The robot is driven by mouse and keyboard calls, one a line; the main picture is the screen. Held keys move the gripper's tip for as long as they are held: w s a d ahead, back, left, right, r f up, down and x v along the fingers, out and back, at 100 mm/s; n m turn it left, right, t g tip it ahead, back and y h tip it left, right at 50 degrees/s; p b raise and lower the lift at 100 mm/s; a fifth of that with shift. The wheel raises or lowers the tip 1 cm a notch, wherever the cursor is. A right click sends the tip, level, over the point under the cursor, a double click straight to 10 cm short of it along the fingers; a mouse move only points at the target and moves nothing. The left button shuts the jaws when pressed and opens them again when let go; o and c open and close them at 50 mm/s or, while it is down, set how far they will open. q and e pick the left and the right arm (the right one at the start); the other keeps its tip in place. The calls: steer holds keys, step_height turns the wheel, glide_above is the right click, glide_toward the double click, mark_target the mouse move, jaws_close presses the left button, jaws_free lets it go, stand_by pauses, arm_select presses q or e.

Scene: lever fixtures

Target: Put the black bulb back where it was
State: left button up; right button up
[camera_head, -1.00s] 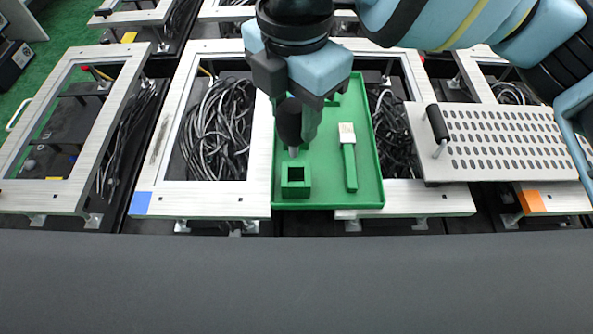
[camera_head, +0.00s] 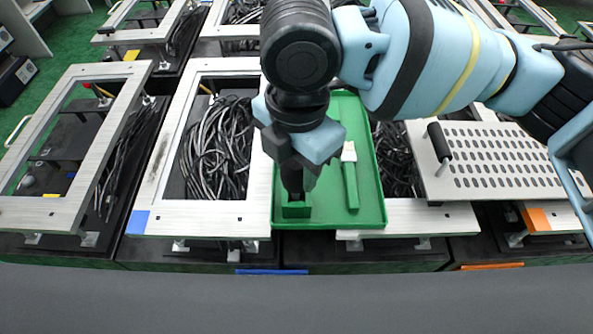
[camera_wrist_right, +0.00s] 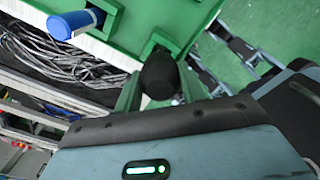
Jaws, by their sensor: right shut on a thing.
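The black bulb (camera_wrist_right: 160,76) is held between the fingers of my right gripper (camera_wrist_right: 160,92), with its rounded black end toward the wrist camera. In the head view my right gripper (camera_head: 298,186) points down at the square green holder (camera_head: 296,211) near the front left corner of the green tray (camera_head: 374,190). The bulb's lower end is at the holder's opening. The gripper hides how deep it sits. In the wrist view the holder's green rim (camera_wrist_right: 166,41) shows just behind the bulb. My left gripper is not in view.
A perforated plate (camera_head: 490,160) with a black handle (camera_head: 438,140) is at right. Cables (camera_head: 216,150) fill the left frame.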

step_height(320, 180, down, 3)
steer(key=shift+r, duration=0.1)
steer(key=o, duration=0.7)
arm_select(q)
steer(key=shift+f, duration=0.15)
arm_select(e)
steer(key=shift+r, duration=0.1)
step_height(320, 180, up, 10)
steer(key=shift+r+p, duration=0.2)
steer(key=shift+p, duration=0.2)
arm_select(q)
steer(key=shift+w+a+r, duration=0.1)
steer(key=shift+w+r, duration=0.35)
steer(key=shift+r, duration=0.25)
arm_select(e)
steer(key=shift+r, duration=0.8)
